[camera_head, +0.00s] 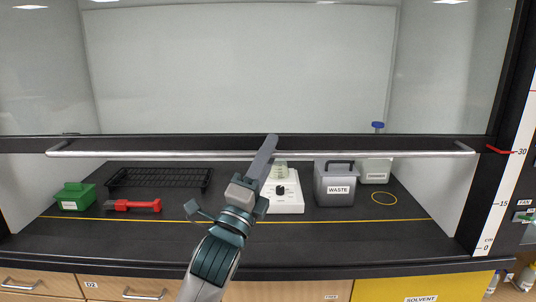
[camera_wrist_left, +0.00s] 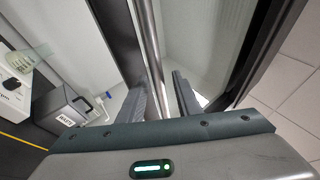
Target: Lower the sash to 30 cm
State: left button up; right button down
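The glass sash (camera_head: 240,70) of the hood is partly lowered, with a dark bottom frame and a long silver handle bar (camera_head: 360,154) along it. A red pointer (camera_head: 498,149) at the sash's right end sits about level with the 30 mark on the white cm scale (camera_head: 507,185). My left gripper (camera_head: 268,150) is at the middle of the bar, one finger covering part of it. In the left wrist view the bar (camera_wrist_left: 149,45) runs between the two fingers (camera_wrist_left: 168,95), which stand apart with a gap beside the bar. My right gripper is not in view.
On the worktop are a green box (camera_head: 75,196), a red-handled tool (camera_head: 132,206), a black rack (camera_head: 160,179), a white device with a knob (camera_head: 285,204), a grey WASTE bin (camera_head: 335,187) and a blue-capped bottle (camera_head: 376,168). A yellow line (camera_head: 370,220) crosses the front.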

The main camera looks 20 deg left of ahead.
pick_arm(q)
jog(key=shift+s, duration=0.1)
